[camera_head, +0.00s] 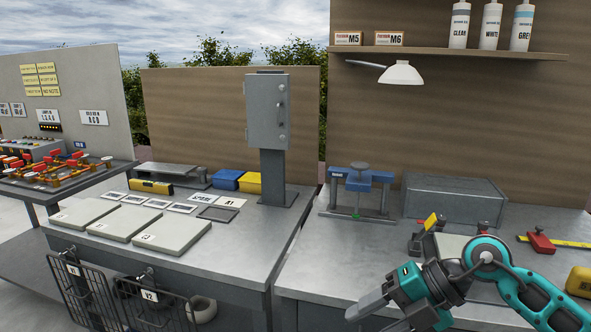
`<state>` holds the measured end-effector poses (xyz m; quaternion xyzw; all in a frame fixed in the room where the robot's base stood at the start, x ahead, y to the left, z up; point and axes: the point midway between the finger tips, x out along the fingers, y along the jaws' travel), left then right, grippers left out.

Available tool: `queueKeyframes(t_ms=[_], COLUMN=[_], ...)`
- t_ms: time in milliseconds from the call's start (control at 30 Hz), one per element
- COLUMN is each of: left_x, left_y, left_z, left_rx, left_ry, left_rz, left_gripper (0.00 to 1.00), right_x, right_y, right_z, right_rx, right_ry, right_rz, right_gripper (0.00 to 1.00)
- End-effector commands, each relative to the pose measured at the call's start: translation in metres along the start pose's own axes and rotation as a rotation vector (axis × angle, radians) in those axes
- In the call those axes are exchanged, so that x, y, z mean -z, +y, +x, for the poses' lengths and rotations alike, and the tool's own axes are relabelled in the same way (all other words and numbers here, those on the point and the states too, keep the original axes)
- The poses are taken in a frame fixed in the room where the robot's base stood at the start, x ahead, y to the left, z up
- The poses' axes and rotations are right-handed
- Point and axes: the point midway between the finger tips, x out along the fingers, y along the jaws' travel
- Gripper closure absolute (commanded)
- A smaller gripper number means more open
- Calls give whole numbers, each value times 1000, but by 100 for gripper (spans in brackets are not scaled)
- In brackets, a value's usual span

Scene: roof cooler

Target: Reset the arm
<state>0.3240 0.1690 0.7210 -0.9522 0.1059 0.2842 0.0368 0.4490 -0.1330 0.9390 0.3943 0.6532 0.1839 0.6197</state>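My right arm reaches in from the lower right, teal and dark grey. Its gripper (366,304) points down and left, in front of the right workbench (318,262). The grey fingers show as one block from this side, so I cannot tell whether they are apart. No held object shows. My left arm and gripper are not in view.
A grey cabinet (268,112) stands on a post on the left bench (228,252). A blue press (360,186), a grey box (452,198) and red clamps (540,241) stand on the right bench. Wire baskets (90,290) hang below. A shelf (455,52) holds bottles.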

Motion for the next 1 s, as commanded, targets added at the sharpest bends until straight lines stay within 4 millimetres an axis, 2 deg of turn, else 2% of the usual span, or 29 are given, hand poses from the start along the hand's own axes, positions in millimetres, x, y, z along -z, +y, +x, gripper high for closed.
queueKeyframes(t_ms=[33, 100, 167, 267, 367, 467, 567, 600, 700, 800, 900, 1000], left_x=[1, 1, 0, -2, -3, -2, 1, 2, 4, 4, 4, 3], left_y=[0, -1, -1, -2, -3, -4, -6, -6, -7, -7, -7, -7], left_z=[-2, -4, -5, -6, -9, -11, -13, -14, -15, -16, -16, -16], left_rx=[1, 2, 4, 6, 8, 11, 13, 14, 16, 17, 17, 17], left_ry=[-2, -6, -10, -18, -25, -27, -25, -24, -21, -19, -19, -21], left_rz=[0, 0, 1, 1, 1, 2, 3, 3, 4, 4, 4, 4], left_gripper=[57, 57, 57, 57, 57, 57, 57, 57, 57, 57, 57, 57], right_x=[21, 39, 48, 47, 32, 14, 7, 9, 27, 51, 71, 82], right_y=[17, 40, 56, 68, 57, 19, -43, -71, -134, -177, -203, -215], right_z=[19, 30, 33, 28, 20, 20, 30, 38, 58, 75, 87, 92], right_rx=[-164, -391, -582, -867, -1094, -1239, -1286, -1276, -1201, -1108, -1033, -993], right_ry=[73, 126, 143, 113, 15, -132, -307, -374, -509, -589, -628, -644], right_rz=[20, 68, 138, 310, 548, 838, 1165, 1299, 1580, 1778, 1902, 1961], right_gripper=[45, 45, 45, 45, 45, 45, 45, 45, 45, 45, 45, 45])
